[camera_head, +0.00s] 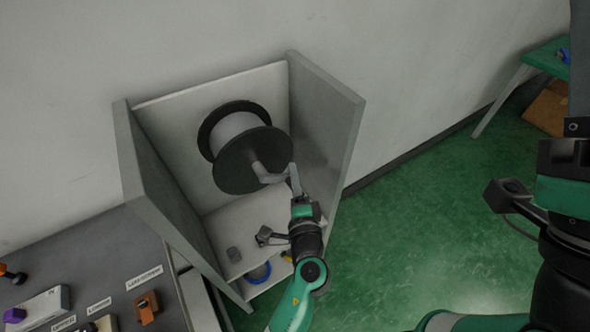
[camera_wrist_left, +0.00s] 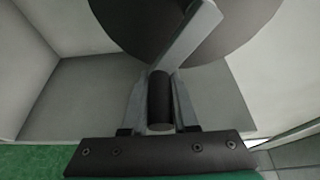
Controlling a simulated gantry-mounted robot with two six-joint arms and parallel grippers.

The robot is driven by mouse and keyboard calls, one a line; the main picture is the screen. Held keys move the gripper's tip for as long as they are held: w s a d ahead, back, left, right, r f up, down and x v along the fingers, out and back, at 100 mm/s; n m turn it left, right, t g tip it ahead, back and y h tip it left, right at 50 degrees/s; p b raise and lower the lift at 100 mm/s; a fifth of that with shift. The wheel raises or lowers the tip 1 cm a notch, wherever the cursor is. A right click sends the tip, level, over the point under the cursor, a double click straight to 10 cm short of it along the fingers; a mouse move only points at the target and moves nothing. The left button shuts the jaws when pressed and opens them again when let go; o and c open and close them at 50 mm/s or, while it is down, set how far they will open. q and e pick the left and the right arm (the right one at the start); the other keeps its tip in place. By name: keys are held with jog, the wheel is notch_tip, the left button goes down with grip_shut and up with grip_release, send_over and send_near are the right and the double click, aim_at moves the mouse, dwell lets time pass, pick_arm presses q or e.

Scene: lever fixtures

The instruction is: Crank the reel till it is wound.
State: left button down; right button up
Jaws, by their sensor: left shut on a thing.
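The reel (camera_head: 250,150) has dark round flanges and a pale drum, and sits inside a grey open box. A grey crank arm (camera_head: 268,175) runs from the hub of its near flange. My left gripper (camera_head: 293,181) is at the end of that crank. In the left wrist view the dark cylindrical handle (camera_wrist_left: 160,98) lies between its two fingers, which are shut on it. The crank arm also shows there, rising to the upper right (camera_wrist_left: 186,38). The pale drum is partly hidden by the near flange.
The box's side walls (camera_head: 325,120) stand close on both sides of the reel. A labelled grey bench (camera_head: 85,255) stands at left. Green floor (camera_head: 420,200) is clear at right.

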dwell(0.4)
pick_arm(q)
jog(key=c, duration=0.7)
grip_release()
jog(key=shift+a, duration=0.1)
jog(key=shift+s, duration=0.15)
jog(key=s+p, duration=0.1)
jog(key=s, duration=0.2)
jog(key=s+d+p, duration=0.1)
jog(key=s+p, duration=0.1)
jog(key=s, duration=0.2)
jog(key=s+p, duration=0.1)
jog(key=s, duration=0.3)
jog(key=shift+s+d, duration=0.15)
jog(key=shift+d, duration=0.05)
